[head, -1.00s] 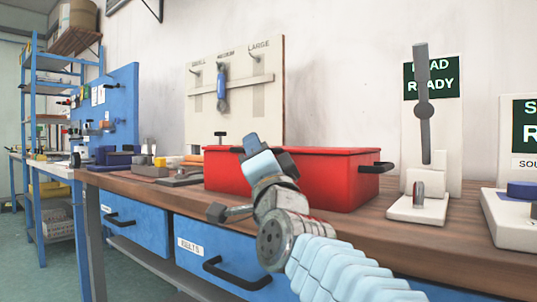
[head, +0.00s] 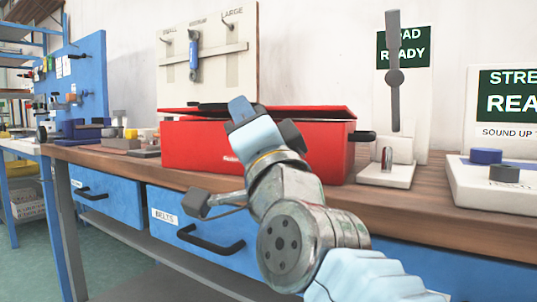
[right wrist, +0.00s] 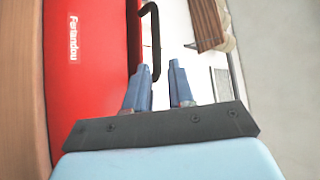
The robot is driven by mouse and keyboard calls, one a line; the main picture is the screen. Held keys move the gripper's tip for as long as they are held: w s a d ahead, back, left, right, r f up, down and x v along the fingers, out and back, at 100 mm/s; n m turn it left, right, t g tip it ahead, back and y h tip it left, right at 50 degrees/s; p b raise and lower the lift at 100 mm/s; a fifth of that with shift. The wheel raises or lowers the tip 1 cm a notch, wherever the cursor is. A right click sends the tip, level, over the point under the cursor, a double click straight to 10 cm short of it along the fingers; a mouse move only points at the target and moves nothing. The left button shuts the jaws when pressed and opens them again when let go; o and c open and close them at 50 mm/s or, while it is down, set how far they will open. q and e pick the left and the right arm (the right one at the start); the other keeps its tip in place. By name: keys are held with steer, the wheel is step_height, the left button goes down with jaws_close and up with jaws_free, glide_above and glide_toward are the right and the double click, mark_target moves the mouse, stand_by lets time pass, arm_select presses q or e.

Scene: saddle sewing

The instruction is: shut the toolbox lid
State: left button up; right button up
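The red toolbox (head: 205,148) stands on the wooden workbench. My left gripper is not in view.
A stand with a dark upright lever (head: 394,90) is right of the toolbox. A white block with round buttons (head: 510,180) is farther right. Small tools and blocks (head: 130,140) lie left of the box. Blue drawers with black handles (head: 210,240) are below the worktop (head: 415,205).

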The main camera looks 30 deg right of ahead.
steer(key=s+d+f+b, duration=0.1)
steer(key=s+d+f, duration=0.1)
steer(key=s+f, duration=0.8)
steer(key=shift+s+d+f, duration=0.25)
steer(key=shift+s+f, duration=0.05)
steer(key=shift+s, duration=0.15)
stand_by(0.6)
